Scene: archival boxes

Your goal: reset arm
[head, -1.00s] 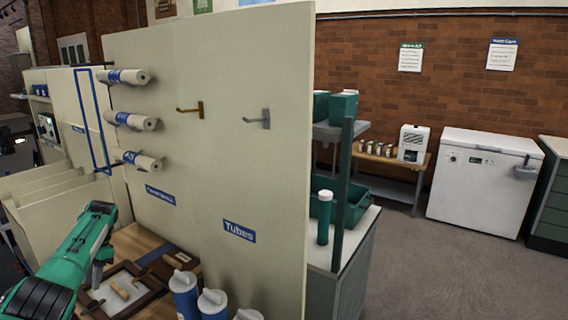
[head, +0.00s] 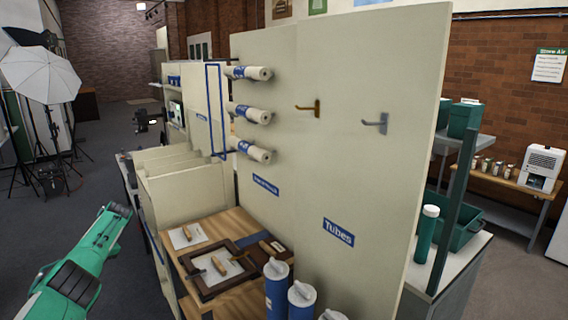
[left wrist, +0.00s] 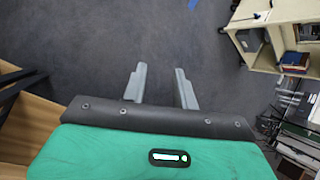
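My left arm (head: 85,262) comes in from the lower left in the head view, green with dark joints, and stands left of the wooden bench. Its fingers do not show clearly there. In the left wrist view my left gripper (left wrist: 160,88) has its two grey fingers apart, with only bare floor between and beyond them. It holds nothing. My right gripper is in neither view.
A wooden bench (head: 234,222) holds a dark frame (head: 207,287) and brushes. Blue tubes (head: 277,288) with white caps stand at its right. A tall cream panel (head: 340,150) carries rolls and hooks. Open grey floor (head: 110,165) lies left, with a white umbrella (head: 42,75) on a stand.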

